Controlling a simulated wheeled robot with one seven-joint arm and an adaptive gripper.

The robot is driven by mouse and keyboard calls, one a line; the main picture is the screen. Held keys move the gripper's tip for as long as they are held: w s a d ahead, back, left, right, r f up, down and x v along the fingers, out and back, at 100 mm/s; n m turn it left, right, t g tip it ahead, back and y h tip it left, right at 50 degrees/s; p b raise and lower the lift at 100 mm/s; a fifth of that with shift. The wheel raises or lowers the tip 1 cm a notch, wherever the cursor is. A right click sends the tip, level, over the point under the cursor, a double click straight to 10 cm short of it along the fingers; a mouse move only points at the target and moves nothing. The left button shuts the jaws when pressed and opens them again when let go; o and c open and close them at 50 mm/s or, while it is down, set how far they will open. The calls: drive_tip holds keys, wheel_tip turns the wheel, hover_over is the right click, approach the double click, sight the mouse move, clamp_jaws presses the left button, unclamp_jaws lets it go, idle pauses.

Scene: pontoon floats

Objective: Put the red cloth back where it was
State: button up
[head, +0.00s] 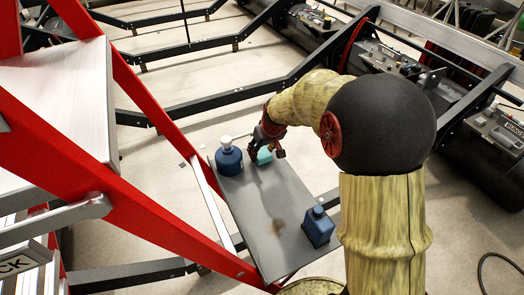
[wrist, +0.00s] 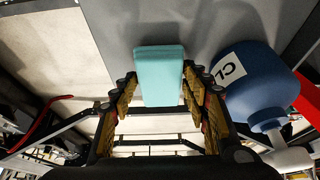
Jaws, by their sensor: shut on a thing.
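I see no red cloth in either view. My gripper (head: 268,146) is over the far part of a grey tabletop (head: 258,205). In the wrist view, my gripper (wrist: 158,86) has its fingers on both sides of a pale teal block (wrist: 160,68) and is shut on it. The teal block (head: 264,156) also shows in the head view, partly hidden by the gripper. Whether it touches the tabletop, I cannot tell.
A blue bottle (head: 229,161) with a white cap stands just left of my gripper; it also shows in the wrist view (wrist: 258,88), close to a finger. A square blue bottle (head: 318,227) stands near the right edge. Red stair framing (head: 130,190) borders the left.

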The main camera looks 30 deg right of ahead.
drive_tip(key=shift+f, duration=0.2)
drive_tip(key=shift+f, duration=0.1)
drive_tip(key=o, duration=1)
drive_tip(key=shift+o, duration=0.5)
drive_tip(key=shift+r, duration=0.4)
drive_tip(key=v, duration=1.2)
drive_tip(key=s+a+r, duration=0.2)
drive_tip(key=s+a, duration=0.2)
drive_tip(key=s, duration=0.4)
drive_tip(key=s+a+r, duration=0.1)
drive_tip(key=s+a, duration=0.2)
drive_tip(key=s, duration=0.5)
drive_tip(key=s+a+r+t, duration=0.1)
drive_tip(key=s+a, duration=0.3)
drive_tip(key=s, duration=0.5)
drive_tip(key=shift+a+r, duration=0.3)
drive_tip(key=shift+r, duration=0.6)
